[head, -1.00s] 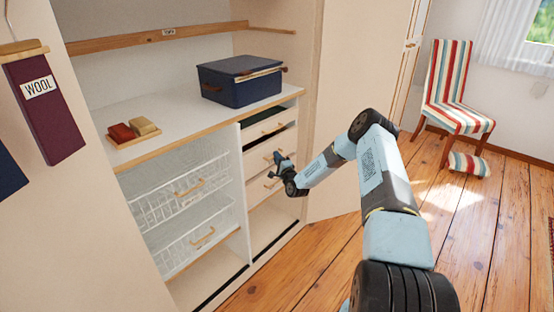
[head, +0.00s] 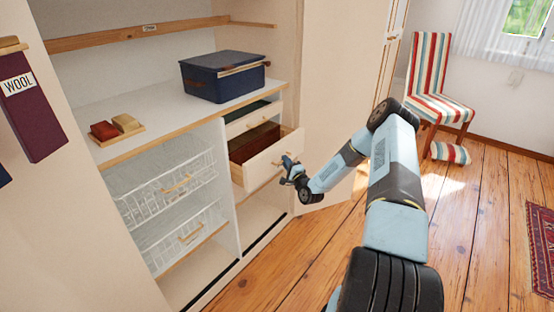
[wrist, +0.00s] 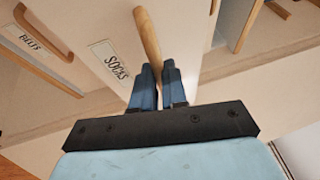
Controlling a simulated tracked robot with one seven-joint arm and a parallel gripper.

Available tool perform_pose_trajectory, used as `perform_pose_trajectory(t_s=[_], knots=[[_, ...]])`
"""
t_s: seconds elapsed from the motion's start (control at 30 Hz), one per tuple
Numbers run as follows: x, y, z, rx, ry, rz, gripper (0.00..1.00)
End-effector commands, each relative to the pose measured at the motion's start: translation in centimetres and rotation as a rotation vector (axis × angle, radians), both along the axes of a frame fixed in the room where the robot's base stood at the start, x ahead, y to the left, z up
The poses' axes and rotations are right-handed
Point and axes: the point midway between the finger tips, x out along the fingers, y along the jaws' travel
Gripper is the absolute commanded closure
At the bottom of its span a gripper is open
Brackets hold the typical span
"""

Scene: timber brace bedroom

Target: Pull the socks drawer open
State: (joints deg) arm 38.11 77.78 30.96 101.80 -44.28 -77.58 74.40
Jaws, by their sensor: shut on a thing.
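The socks drawer (head: 268,160) is the middle one in the narrow column of drawers and stands pulled partway out. Dark reddish-brown contents (head: 254,143) show inside it. Its front, labelled SOCKS (wrist: 116,60), fills the middle of the wrist view. My gripper (head: 288,164) is at the drawer front. In the wrist view its blue fingers (wrist: 158,82) are shut on the drawer's wooden handle (wrist: 147,38), whose upper part sticks out beyond them. In the head view the handle is mostly hidden by the gripper.
A drawer labelled BELTS (wrist: 30,40) is beside it in the wrist view. White wire baskets (head: 165,190) are to the left. A navy box (head: 212,82) and brushes (head: 118,127) sit on the shelf above. The wooden floor (head: 300,255) in front is clear. A striped chair (head: 432,75) stands right.

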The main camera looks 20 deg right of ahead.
Motion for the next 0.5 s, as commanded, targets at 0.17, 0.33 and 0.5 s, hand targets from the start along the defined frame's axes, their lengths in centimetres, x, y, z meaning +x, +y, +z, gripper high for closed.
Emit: perform_pose_trajectory(t_s=[0.17, 0.33, 0.5], knots=[[-3.1, -2.2, -0.5, 0.000, 0.013, -0.002, 1.00], [-5.4, -3.9, -0.5, 0.000, 0.013, -0.002, 1.00], [-7.3, -5.2, -0.5, 0.000, 0.013, 0.000, 1.00]])
